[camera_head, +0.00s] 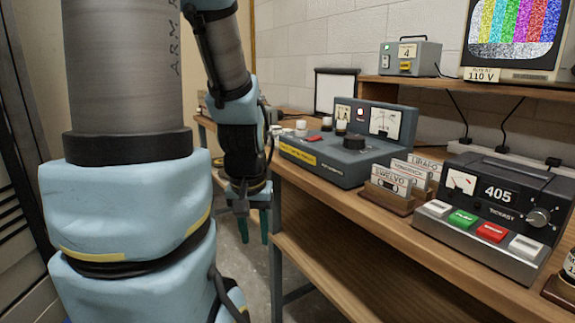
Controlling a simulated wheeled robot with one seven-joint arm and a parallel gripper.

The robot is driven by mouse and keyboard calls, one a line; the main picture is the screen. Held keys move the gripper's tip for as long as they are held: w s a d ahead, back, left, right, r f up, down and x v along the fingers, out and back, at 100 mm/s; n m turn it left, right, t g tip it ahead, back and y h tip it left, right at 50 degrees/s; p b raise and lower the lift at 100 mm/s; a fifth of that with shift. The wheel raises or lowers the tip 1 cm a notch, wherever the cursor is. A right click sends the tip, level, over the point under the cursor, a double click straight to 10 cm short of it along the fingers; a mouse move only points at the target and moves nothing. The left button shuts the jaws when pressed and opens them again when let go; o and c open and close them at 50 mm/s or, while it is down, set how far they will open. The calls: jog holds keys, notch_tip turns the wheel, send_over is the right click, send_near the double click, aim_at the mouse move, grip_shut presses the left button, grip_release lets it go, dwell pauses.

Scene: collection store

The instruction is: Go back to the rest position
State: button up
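My arm comes down from the top of the view in front of the bench. My gripper (254,233) hangs at its lower end, pointing down beside the bench's left end. Its two teal fingers look apart, with nothing seen between them. It is small and partly dark in the view. No held object shows.
The wooden bench (330,228) runs along the right, close to my gripper. On it stand a grey-blue meter console (335,165), a card rack (392,204) and a 405 unit (490,207). A shelf above holds a grey box (410,58) and a television (513,30).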

notch_tip(320, 180, down, 5)
jog(key=b, duration=0.4)
notch_tip(320, 180, up, 16)
jog(key=p, duration=1.6)
jog(key=shift+s, duration=0.35)
jog(key=shift+d, duration=0.15)
dwell(1.2)
